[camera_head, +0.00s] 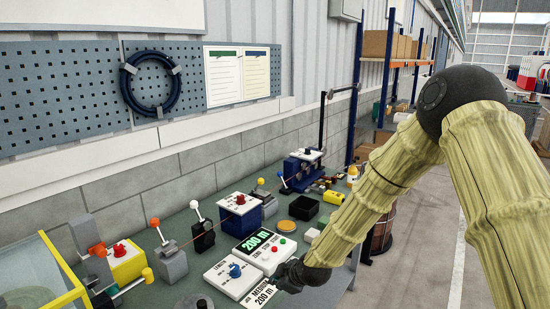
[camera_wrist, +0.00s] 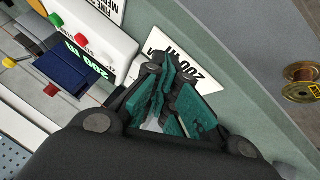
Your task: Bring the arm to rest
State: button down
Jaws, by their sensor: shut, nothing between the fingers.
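My gripper (camera_head: 290,274) is at the end of my arm, which comes in from the right in the head view under a ribbed yellowish cover. The gripper is low over the front part of the grey-green bench, beside the white control boxes. In the wrist view my gripper (camera_wrist: 168,95) shows its green finger pads close together, with nothing between them. A white card (camera_head: 262,294) reading "200 m" lies by the fingers; the card also shows in the wrist view (camera_wrist: 192,62), partly hidden behind them. I cannot tell whether the fingers touch it.
A white box with a green "200 m" display (camera_head: 262,250) and one with a blue knob (camera_head: 234,273) stand left of the gripper. Several levers and a black bin (camera_head: 304,208) stand farther back. A spool (camera_wrist: 300,82) is at the wrist view's right. Floor (camera_head: 425,240) lies beyond the bench.

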jog(key=s+d+f+m+g+h+b, duration=0.15)
jog(key=s+d+f+m, duration=0.35)
jog(key=s+f, duration=0.8)
jog(key=s+d+f+m+g+h+b, duration=0.1)
jog(key=s+d+f+m, duration=0.2)
jog(key=s, duration=0.8)
jog(key=s+d+f+m+g+h+b, duration=0.1)
jog(key=s+d+f+m+g, duration=0.1)
jog(key=s+d+f, duration=0.5)
jog(key=s+d+f+m+g+h+b, duration=0.1)
jog(key=s+d+f+m, duration=0.3)
jog(key=s, duration=1.2)
jog(key=d+f+g, duration=0.1)
jog(key=d+f, duration=0.1)
jog(key=shift+s+d+m, duration=0.2)
jog(key=shift+d+m, duration=0.1)
